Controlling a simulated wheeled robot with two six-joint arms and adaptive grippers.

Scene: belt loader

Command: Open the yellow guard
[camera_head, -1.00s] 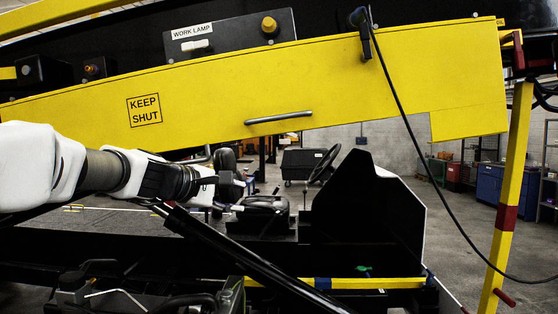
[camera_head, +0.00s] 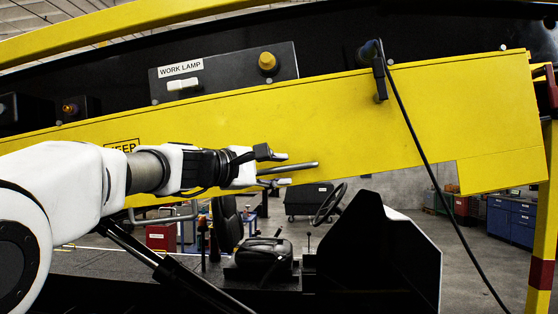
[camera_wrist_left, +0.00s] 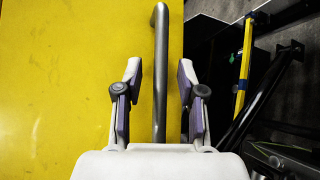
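The yellow guard (camera_head: 330,130) is a long, slightly sloping panel across the head view, hanging down along the side of the black boom. A grey bar handle (camera_head: 304,166) sits near its lower edge. My left gripper (camera_head: 275,168) is open at the handle's left end. In the left wrist view the handle (camera_wrist_left: 160,60) runs between the two open fingers (camera_wrist_left: 157,90), with a gap on each side. The guard's yellow face (camera_wrist_left: 60,80) fills the left of that view. My left arm partly covers the label on the guard. My right gripper is not in view.
A black cable with a plug (camera_head: 378,70) hangs in front of the guard, right of the handle. A work lamp panel (camera_head: 225,73) is above. Below are a seat (camera_head: 226,222), a steering wheel (camera_head: 330,204) and a black panel (camera_head: 375,250). A yellow-and-red post (camera_head: 542,240) stands right.

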